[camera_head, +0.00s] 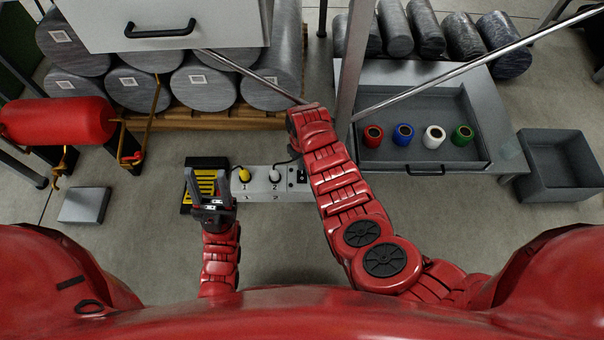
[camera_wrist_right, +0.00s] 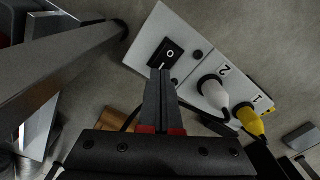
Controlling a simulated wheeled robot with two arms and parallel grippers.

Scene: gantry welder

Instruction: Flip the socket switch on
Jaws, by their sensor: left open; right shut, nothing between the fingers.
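The grey socket box (camera_head: 262,190) stands on the floor in the middle of the head view. It carries a yellow plug (camera_head: 244,175), a white plug (camera_head: 275,175) and, at its right end, a black rocker switch (camera_head: 301,176). In the right wrist view the switch (camera_wrist_right: 166,56) shows its O and I marks. My right gripper (camera_wrist_right: 160,73) is shut and empty, its tips overlapping the switch's I end in the picture; I cannot tell whether they touch. In the head view my right arm hides this gripper. My left gripper (camera_head: 207,177) is open and empty, left of the yellow plug.
A black and yellow item (camera_head: 206,163) lies under my left gripper. A grey drawer (camera_head: 420,150) with several coloured spools is at the right, beside a grey bin (camera_head: 560,165). Metal cylinders (camera_head: 203,88) lie on a wooden pallet behind. A metal post (camera_head: 352,65) rises near my right arm.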

